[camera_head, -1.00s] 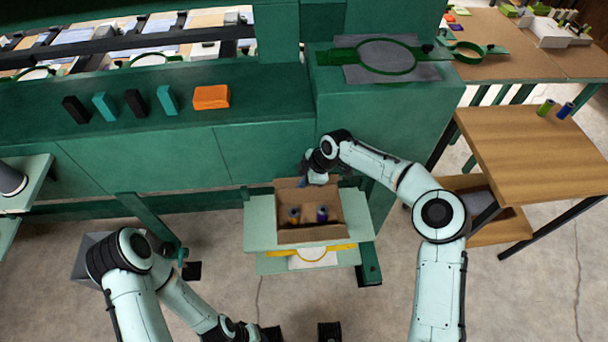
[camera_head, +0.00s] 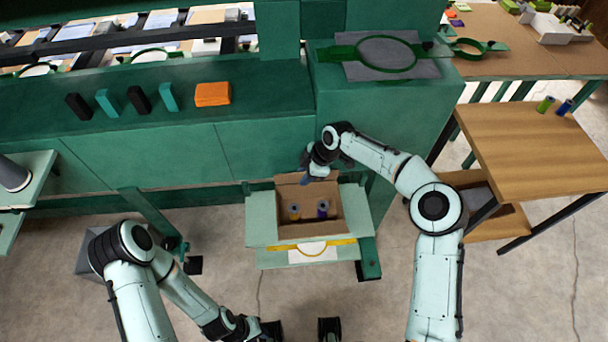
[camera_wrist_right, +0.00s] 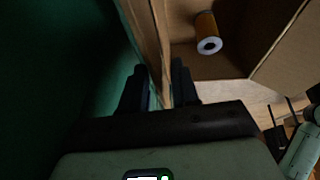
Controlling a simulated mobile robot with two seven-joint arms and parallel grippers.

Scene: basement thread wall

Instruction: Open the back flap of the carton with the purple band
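The open brown carton (camera_head: 311,231) stands on a pale green shelf. Its back flap (camera_head: 292,179) rises at the rear edge. Two spools, an orange-brown one (camera_head: 294,211) and a purple-blue one (camera_head: 322,209), are inside; the orange one also shows in the right wrist view (camera_wrist_right: 206,30). I cannot make out a purple band. My right gripper (camera_head: 306,180) is at the carton's rear edge. In the right wrist view its dark fingers (camera_wrist_right: 161,86) lie on either side of a cardboard panel; whether they press it is unclear. My left gripper (camera_head: 252,331) is low at the bottom edge, its fingers unclear.
The green cabinet front (camera_head: 262,152) rises close behind the carton. Small blocks, including an orange one (camera_head: 212,94), lie on its ledge. A wooden table (camera_head: 535,150) stands at the right. Open floor lies in front of the shelf.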

